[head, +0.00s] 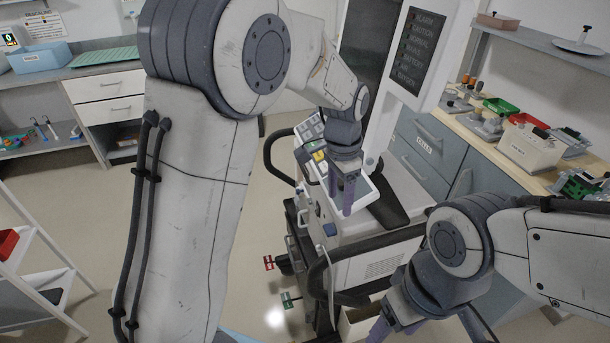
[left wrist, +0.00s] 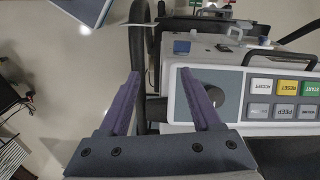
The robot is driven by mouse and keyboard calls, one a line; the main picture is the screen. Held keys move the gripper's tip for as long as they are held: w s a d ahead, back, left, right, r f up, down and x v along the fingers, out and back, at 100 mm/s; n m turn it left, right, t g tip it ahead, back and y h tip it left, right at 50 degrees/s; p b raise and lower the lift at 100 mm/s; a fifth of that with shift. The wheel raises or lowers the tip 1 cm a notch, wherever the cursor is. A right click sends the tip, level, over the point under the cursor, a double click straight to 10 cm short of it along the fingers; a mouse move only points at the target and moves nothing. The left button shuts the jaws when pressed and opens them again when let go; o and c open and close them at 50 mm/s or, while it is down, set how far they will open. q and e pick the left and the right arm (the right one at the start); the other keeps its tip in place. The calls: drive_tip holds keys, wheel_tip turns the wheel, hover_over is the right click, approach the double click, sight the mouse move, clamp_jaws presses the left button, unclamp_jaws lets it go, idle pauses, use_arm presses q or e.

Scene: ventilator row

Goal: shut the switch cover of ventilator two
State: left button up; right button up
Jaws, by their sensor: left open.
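A ventilator (head: 372,262) on a wheeled cart stands in the middle of the head view. Its tilted button panel (head: 368,192) is partly hidden by my left gripper (head: 341,207). That gripper is open and empty, with purple fingers pointing down over the panel. In the left wrist view, the fingers (left wrist: 160,74) are spread beside the panel's left end, with a dark round knob (left wrist: 212,92) near the right finger. A small blue part (left wrist: 182,47) sits on the housing beyond; I cannot tell whether it is the switch cover. My right gripper (head: 396,318) is low and partly cut off.
Black handrails (head: 283,150) curve around the cart. A tall screen panel (head: 412,50) stands above it. A wooden bench (head: 510,160) with several devices is at the right. A white rack (head: 35,255) stands at far left. Floor is clear left of the cart.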

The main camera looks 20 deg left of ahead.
use_arm(q)
drive_tip(key=w+a+f+p, duration=0.1)
drive_tip(key=w+a+p, duration=0.1)
drive_tip(key=w+a, duration=0.6)
drive_tip(key=m+p, duration=0.1)
hover_over(304, 203)
drive_tip(key=s+a, duration=0.1)
wheel_tip(304, 203, down, 3)
drive_tip(key=f+p, duration=0.1)
drive_tip(key=f, duration=0.2)
drive_tip(key=f+p, duration=0.1)
drive_tip(key=f, duration=0.3)
drive_tip(key=f+p, duration=0.1)
drive_tip(key=f, duration=0.2)
drive_tip(key=shift+s+a+f, duration=0.1)
drive_tip(key=shift+a+f, duration=0.05)
drive_tip(key=shift+a, duration=0.15)
clamp_jaws()
use_arm(e)
wheel_tip(304, 203, up, 7)
